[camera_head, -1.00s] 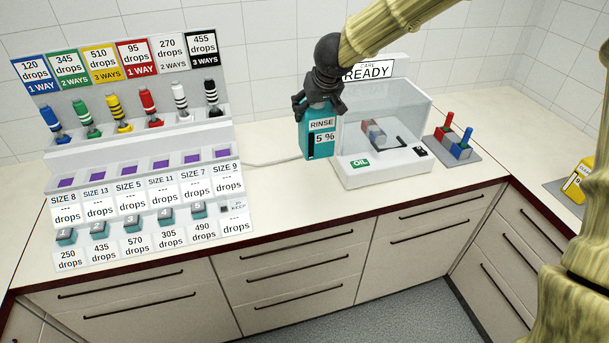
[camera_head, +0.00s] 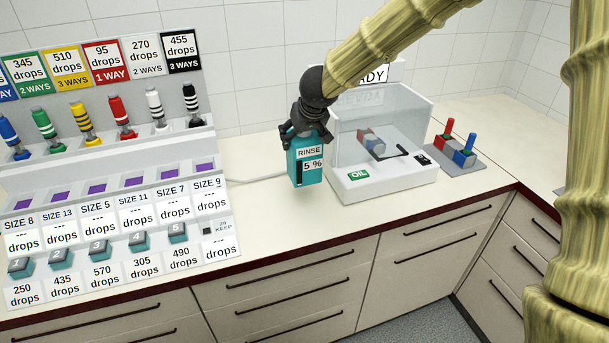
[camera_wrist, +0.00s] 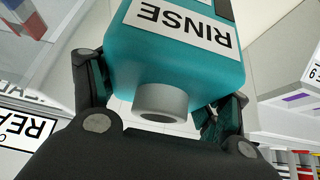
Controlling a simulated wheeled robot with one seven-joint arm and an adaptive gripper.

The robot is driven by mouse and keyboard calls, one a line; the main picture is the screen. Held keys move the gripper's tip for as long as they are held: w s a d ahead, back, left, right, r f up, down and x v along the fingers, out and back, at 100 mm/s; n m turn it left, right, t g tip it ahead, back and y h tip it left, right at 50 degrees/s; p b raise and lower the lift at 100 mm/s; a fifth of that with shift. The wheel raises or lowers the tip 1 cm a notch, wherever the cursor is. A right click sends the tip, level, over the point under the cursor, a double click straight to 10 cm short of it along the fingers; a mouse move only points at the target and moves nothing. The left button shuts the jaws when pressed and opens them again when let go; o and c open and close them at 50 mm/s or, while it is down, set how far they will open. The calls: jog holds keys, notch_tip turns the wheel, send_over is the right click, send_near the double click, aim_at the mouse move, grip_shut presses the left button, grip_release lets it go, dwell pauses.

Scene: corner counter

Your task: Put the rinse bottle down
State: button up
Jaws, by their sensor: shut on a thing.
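In the head view the bottle is close to upright, over the counter strip between the dispenser rack and the clear machine. Whether its base touches the counter or hangs just above it, I cannot tell. In the wrist view the bottle (camera_wrist: 172,65) fills the middle, its grey neck (camera_wrist: 162,103) toward me, with a finger on either side.
The clear-lidded machine (camera_head: 380,185) with an OIL label stands just right of the bottle. A cable (camera_head: 255,181) runs behind. Bare counter (camera_head: 270,220) lies in front, down to the dark edge.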

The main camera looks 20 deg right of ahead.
jog(key=f, duration=0.3)
jog(key=shift+w+a+b, duration=0.15)
jog(key=shift+w+b, duration=0.1)
jog(key=shift+b, duration=0.15)
jog(key=shift+s+f+b, duration=0.1)
jog(key=shift+f+b, duration=1.2)
jog(key=shift+f, duration=1.05)
jog(key=o, duration=2.1)
jog(key=shift+f, duration=0.1)
jog(key=shift+s, duration=0.1)
